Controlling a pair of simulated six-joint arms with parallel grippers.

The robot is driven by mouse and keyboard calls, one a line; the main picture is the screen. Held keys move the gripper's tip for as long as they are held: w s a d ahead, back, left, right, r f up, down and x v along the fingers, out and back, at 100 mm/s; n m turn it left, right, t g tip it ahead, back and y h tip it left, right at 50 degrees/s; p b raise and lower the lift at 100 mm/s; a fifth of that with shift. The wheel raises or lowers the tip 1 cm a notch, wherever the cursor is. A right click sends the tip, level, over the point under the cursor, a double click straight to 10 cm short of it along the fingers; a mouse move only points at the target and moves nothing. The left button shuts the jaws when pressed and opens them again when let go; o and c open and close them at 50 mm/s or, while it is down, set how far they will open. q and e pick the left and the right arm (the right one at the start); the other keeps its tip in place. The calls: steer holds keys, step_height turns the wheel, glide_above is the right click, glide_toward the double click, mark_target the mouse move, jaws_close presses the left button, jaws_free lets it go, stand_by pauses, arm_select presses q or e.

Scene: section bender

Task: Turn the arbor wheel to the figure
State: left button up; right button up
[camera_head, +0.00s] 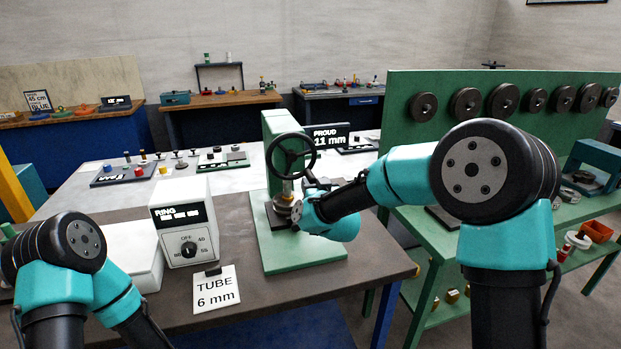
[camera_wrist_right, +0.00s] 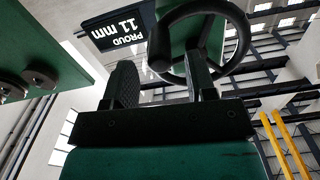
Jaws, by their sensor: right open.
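The arbor wheel (camera_head: 291,153) is a black spoked handwheel on the green press (camera_head: 279,128). In the right wrist view the wheel (camera_wrist_right: 238,45) stands beyond my fingertips. My right gripper (camera_head: 312,178) points up at the wheel's lower right side. In the wrist view the right gripper (camera_wrist_right: 160,68) is open, its two black fingers apart, with part of the rim showing near the gap. I cannot tell whether the rim lies between the fingers. A black sign (camera_head: 331,136) reads "PROUD 11 mm"; this sign (camera_wrist_right: 118,27) also shows in the wrist view. My left gripper is out of view.
A white box (camera_head: 184,223) with a "RING" display and dial stands left of the press. A card (camera_head: 216,290) reads "TUBE 6 mm". A green rack (camera_head: 400,155) with several dark discs stands at right.

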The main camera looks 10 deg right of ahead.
mark_target(311, 177)
steer(key=w, duration=0.4)
steer(key=shift+w+a, duration=0.35)
steer(key=shift+w, duration=0.05)
steer(key=shift+c, duration=0.5)
jaws_close()
